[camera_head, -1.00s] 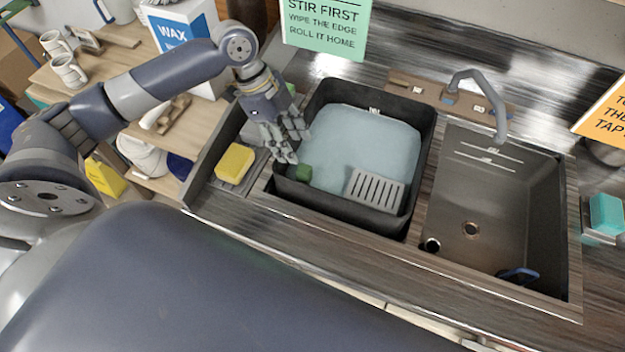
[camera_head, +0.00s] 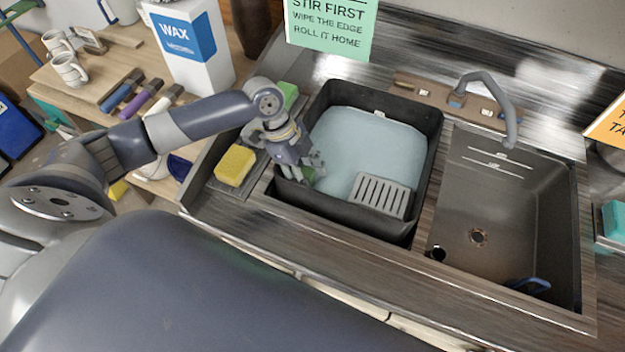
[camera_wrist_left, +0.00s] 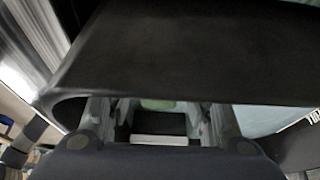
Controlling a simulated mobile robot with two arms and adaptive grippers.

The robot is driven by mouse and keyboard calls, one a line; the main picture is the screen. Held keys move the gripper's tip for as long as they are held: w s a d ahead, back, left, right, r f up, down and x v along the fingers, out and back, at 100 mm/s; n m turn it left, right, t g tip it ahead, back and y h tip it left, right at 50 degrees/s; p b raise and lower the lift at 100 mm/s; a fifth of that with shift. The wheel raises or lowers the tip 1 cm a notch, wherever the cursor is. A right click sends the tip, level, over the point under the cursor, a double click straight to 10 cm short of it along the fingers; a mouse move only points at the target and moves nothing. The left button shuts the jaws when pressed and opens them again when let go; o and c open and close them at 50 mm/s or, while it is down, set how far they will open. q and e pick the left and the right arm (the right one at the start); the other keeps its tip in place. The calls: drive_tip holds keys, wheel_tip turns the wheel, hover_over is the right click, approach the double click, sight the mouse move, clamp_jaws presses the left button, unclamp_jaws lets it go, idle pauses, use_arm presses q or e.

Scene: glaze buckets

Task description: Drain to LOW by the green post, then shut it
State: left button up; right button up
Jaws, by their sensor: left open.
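A dark tub (camera_head: 425,170) holds pale blue liquid (camera_head: 365,145). A grey slotted plate (camera_head: 380,195) sits at its front right. A small white mark (camera_head: 379,114) shows on the back inner wall; its lettering is too small to read. My left gripper (camera_head: 312,170) is open at the tub's front left inner side and hides the green block seen there earlier. In the left wrist view a dark wall (camera_wrist_left: 190,50) fills the top, and a bit of green (camera_wrist_left: 158,104) shows between the spread fingers. My right gripper is out of view.
A yellow sponge (camera_head: 235,165) and a green one (camera_head: 288,94) lie left of the tub. An empty sink (camera_head: 480,200) with a drain, two white wall lines and a grey tap (camera_head: 490,82) is to the right. A green sign (camera_head: 331,25) stands behind.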

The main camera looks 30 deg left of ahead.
use_arm(q)
drive_tip(key=shift+x, duration=1.4)
clamp_jaws()
wheel_tip(320, 180, up, 4)
drive_tip(key=p, duration=0.3)
drive_tip(key=shift+f, duration=0.15)
drive_tip(key=shift+w+f, duration=0.1)
drive_tip(key=shift+w, duration=0.1)
drive_tip(key=shift+c, duration=1.4)
unclamp_jaws()
drive_tip(key=shift+o, duration=1.4)
drive_tip(key=shift+s, duration=0.2)
